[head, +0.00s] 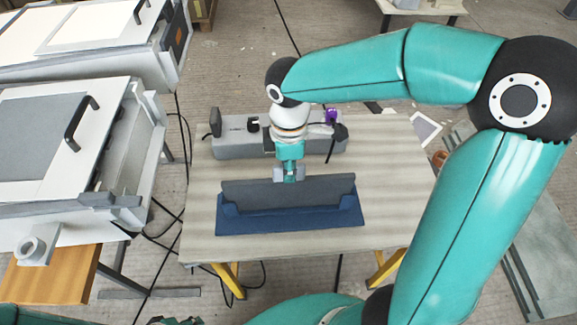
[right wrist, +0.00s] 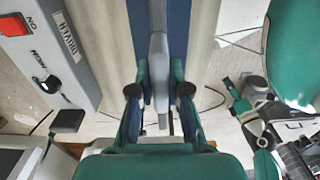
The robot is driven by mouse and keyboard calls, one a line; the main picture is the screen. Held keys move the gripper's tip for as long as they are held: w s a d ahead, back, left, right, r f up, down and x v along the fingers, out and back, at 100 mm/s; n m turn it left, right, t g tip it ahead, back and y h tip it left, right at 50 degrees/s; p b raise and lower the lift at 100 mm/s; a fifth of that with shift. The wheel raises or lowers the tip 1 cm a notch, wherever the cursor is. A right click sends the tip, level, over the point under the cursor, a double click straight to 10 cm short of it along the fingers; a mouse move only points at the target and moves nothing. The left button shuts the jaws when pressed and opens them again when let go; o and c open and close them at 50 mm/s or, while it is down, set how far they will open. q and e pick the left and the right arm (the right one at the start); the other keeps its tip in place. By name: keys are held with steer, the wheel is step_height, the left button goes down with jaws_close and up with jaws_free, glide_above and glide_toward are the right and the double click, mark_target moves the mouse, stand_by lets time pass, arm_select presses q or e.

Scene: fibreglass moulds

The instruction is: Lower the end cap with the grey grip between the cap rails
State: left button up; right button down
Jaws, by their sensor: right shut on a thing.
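My right gripper (head: 289,176) points down over the worktable and is shut on a light grey grip (right wrist: 159,75), which stands between its fingers in the right wrist view. Below it in the head view is a long dark grey piece (head: 325,187) with a blue stepped body (head: 290,222) along its front. I cannot tell the end cap's outline from this dark piece, nor clearly make out the cap rails. In the right wrist view, blue strips (right wrist: 178,30) run on both sides of the grip. My left gripper's jaws do not show.
A grey driver box (head: 232,148) with a red switch in the wrist view (right wrist: 14,25) lies behind the blue body on the pale tabletop (head: 405,190). White lidded units (head: 40,150) with black handles stand at left. The table's right part is clear.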

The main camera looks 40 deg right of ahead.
steer(key=shift+f, duration=0.25)
steer(key=c, duration=1.1)
jaws_free()
steer(key=shift+o, duration=0.2)
steer(key=shift+r, duration=0.1)
step_height(320, 180, up, 12)
